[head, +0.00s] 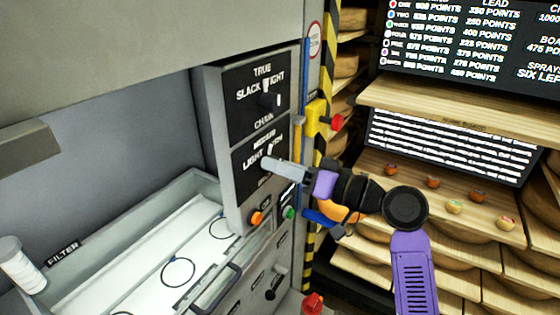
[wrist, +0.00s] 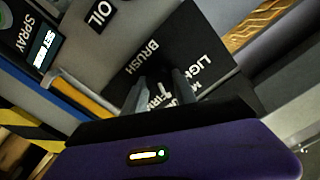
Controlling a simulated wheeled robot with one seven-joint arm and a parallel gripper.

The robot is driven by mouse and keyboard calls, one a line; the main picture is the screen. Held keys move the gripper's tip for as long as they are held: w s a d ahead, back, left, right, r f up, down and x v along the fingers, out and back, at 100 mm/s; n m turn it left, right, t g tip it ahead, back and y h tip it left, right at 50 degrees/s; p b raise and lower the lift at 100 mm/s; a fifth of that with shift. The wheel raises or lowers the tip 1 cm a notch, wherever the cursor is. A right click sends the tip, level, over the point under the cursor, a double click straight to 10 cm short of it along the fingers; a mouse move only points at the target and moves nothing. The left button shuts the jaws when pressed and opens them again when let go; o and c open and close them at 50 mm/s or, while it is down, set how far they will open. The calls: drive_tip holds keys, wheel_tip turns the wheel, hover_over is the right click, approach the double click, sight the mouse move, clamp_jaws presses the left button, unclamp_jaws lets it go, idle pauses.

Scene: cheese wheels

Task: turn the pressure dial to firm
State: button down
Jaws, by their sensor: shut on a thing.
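The pressure dial sits on the lower black panel (head: 243,170), which reads LIGHT on the left and MEDIUM at the top; the right-hand word is partly covered. A short white mark (head: 270,150) shows just above my fingertips, close to the right-hand word. My gripper (head: 268,163) reaches in from the right and is shut on the dial's knob. In the wrist view the two grey fingers (wrist: 158,92) stand either side of the dark knob, in front of the panel (wrist: 190,45) marked BRUSH and LIGHT. Most of the knob is hidden, so its exact setting is unclear.
A second dial (head: 269,101) marked SLACK, TRUE and TIGHT is just above. Orange (head: 257,217) and green (head: 289,212) buttons lie below. A yellow box with a red knob (head: 336,122) stands right of the panel. An open tray (head: 190,182) is at the left; cheese shelves fill the right.

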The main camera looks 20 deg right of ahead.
drive_tip(key=m+p, duration=0.2)
drive_tip(key=m, duration=0.2)
drive_tip(key=shift+m+p, duration=0.35)
drive_tip(key=shift+m, duration=0.05)
drive_tip(key=shift+d, duration=0.1)
drive_tip(key=c, duration=1)
unclamp_jaws()
drive_tip(key=b+v, duration=0.2)
drive_tip(key=v, duration=0.5)
drive_tip(key=shift+s+d, duration=0.25)
drive_tip(key=shift+s, duration=0.05)
